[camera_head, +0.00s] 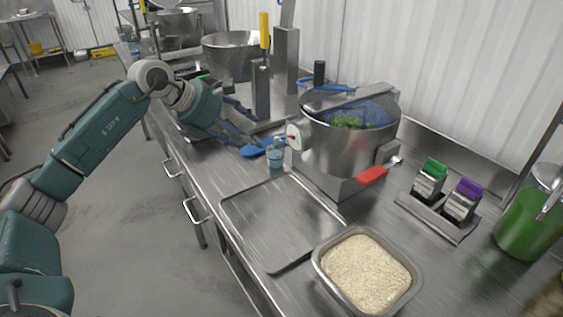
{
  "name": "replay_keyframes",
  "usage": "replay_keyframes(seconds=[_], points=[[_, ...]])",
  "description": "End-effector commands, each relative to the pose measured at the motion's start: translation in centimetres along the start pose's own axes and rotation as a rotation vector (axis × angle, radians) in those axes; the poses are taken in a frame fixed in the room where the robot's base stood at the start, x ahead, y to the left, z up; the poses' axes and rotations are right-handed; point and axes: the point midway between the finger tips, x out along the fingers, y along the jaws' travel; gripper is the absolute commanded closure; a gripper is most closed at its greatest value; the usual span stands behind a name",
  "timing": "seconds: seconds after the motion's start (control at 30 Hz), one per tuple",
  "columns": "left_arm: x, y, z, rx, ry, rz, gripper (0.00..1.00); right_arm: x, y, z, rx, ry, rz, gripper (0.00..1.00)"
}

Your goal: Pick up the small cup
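The small cup (275,157) is a small pale blue-grey cup standing on the steel counter, just left of the large pot's base. My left arm reaches in from the left. My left gripper (266,146) has blue fingers that point right, towards the cup. The fingertips look spread apart, one on the near-left side of the cup and one just behind it. I see nothing held between them, and I cannot tell whether they touch the cup. My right gripper is not in view.
A flat steel tray (281,222) and a pan of rice (365,273) lie in front. A holder with green and purple-topped items (440,217) and a green container (522,228) are further right.

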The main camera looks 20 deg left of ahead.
Motion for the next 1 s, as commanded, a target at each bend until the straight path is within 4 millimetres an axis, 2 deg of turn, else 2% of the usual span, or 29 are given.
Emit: replay_keyframes(seconds=[0.07, 0.2, 0.3, 0.53, 0.8, 1.0], points=[[1.1, -0.1, -0.2, -0.001, 0.000, -0.004, 0.38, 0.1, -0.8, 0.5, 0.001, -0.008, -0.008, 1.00], [3.3, -0.2, 0.0, -0.001, 0.000, -0.005, 0.38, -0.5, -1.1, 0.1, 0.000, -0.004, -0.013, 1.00], [4.7, -0.1, 0.0, -0.002, -0.001, -0.004, 0.38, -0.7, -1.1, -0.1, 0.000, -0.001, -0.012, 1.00], [6.5, -0.1, 0.1, -0.002, -0.001, -0.005, 0.38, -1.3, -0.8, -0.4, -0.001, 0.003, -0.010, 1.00], [10.3, 0.1, 0.2, -0.002, 0.000, -0.005, 0.38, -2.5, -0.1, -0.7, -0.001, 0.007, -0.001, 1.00], [10.9, 0.2, 0.1, 0.000, -0.001, -0.001, 0.38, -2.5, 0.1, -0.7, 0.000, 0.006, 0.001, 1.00]])
